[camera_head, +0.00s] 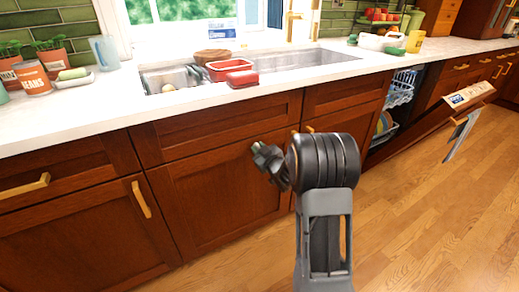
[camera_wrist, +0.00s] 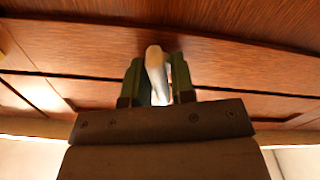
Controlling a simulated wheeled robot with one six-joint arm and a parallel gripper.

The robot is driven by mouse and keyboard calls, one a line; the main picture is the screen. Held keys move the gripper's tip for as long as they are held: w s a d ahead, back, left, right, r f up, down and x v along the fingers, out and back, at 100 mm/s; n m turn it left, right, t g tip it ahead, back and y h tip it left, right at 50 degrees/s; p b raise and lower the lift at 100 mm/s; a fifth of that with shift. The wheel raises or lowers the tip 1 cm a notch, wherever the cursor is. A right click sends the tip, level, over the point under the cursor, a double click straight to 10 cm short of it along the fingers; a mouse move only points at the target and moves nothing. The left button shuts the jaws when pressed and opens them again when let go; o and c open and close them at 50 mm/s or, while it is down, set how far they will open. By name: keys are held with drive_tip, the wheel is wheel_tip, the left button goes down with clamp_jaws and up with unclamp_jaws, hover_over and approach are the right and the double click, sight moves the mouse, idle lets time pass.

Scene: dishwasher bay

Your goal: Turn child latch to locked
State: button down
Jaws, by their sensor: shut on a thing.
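In the wrist view, the two dark green fingers of my gripper (camera_wrist: 157,75) are closed around a pale, rounded, upright piece (camera_wrist: 155,62) in front of reddish-brown wood. It looks like the child latch, but its lower part is hidden between the fingers and I cannot read its turn position. In the head view, my gripper (camera_head: 264,156) is in front of the brown cabinet doors (camera_head: 215,200) below the sink. The piece it holds cannot be made out there.
The white counter (camera_head: 90,112) runs above the cabinets, with the sink (camera_head: 290,62) and a red container (camera_head: 229,68) on it. To the right, the dishwasher door (camera_head: 425,125) hangs partly open with racks (camera_head: 400,90) showing. The wooden floor (camera_head: 430,220) is clear.

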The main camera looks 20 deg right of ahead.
drive_tip(key=shift+m+p, duration=0.35)
drive_tip(key=shift+m, duration=1.35)
drive_tip(key=c, duration=1)
unclamp_jaws()
drive_tip(key=shift+o, duration=0.2)
drive_tip(key=s+d+p, duration=0.1)
drive_tip(key=s+p, duration=0.1)
drive_tip(key=s, duration=1.1)
drive_tip(key=shift+s+d+p, duration=0.25)
drive_tip(key=shift+s+p, duration=0.05)
drive_tip(key=shift+s, duration=0.05)
